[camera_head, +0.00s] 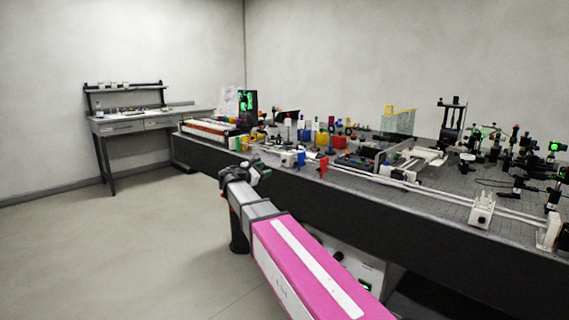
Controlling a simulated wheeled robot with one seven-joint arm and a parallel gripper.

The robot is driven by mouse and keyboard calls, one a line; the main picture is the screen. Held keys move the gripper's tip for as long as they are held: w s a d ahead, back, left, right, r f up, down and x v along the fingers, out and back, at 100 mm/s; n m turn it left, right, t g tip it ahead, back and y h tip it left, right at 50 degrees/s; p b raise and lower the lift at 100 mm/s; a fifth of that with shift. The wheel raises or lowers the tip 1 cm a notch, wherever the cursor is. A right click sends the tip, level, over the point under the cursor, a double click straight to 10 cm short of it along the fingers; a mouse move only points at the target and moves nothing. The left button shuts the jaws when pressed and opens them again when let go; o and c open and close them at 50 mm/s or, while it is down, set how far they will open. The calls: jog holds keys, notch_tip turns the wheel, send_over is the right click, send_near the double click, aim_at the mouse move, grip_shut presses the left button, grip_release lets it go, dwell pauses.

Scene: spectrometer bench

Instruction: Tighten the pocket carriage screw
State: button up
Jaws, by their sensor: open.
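My arm reaches in from the bottom with a pink link and grey links. At its end is my gripper (260,168), dark with a green part, small in the picture. It is open, in front of the long bench's near edge, and I see nothing held in it. Two white rails (400,180) run along the front of the bench. A white carriage-like block (482,209) sits on them at the right. I cannot tell whether it is the pocket carriage. The screw is too small to make out.
The long dark optical bench (440,225) carries many small mounts, with blue and red blocks (322,165) near its front edge. A grey side desk (150,122) stands by the left wall. The floor (120,250) at the left is clear.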

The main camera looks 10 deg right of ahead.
aim_at(283, 162)
jog(key=x, duration=0.7)
jog(key=r+x, duration=0.1)
jog(key=x, duration=0.2)
jog(key=shift+w+d, duration=0.15)
jog(key=shift+w, duration=0.2)
grip_shut()
